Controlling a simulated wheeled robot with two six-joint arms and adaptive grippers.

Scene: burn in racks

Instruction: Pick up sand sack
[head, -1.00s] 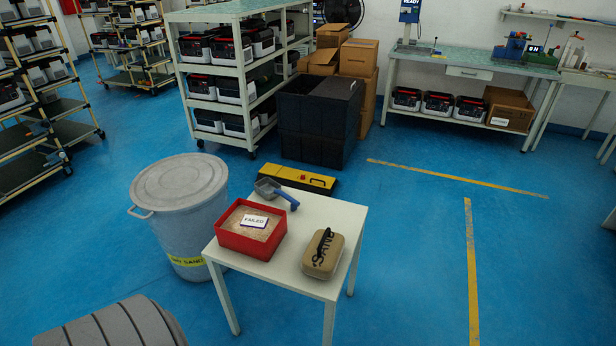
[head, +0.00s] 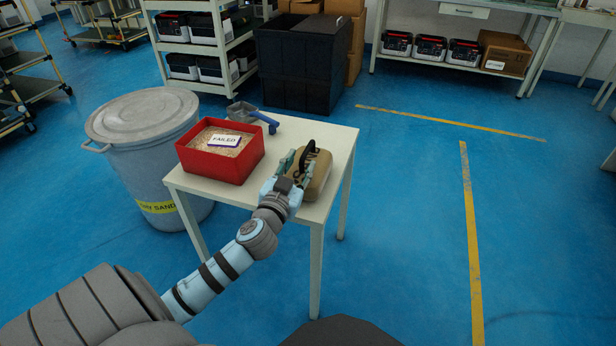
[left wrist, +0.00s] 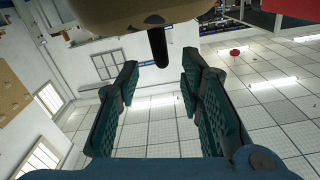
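The tan sand sack (head: 318,178) lies on the right part of a small white table, with its black handle (head: 306,156) on its near-left side. My left gripper (head: 295,162) is at the sack's left side, close to the handle. In the left wrist view the gripper (left wrist: 160,66) is open, with its two green padded fingers well apart. The handle (left wrist: 158,44) shows just past the gap between the fingertips, and the sack's underside or flank (left wrist: 140,14) fills the top. I cannot tell whether any finger touches the sack. My right gripper is not in view.
A red box (head: 221,166) of sand with a FAILED card (head: 225,140) stands on the white table (head: 250,194), left of the sack. A grey bin (head: 145,150) stands left of the table. The floor to the right is clear.

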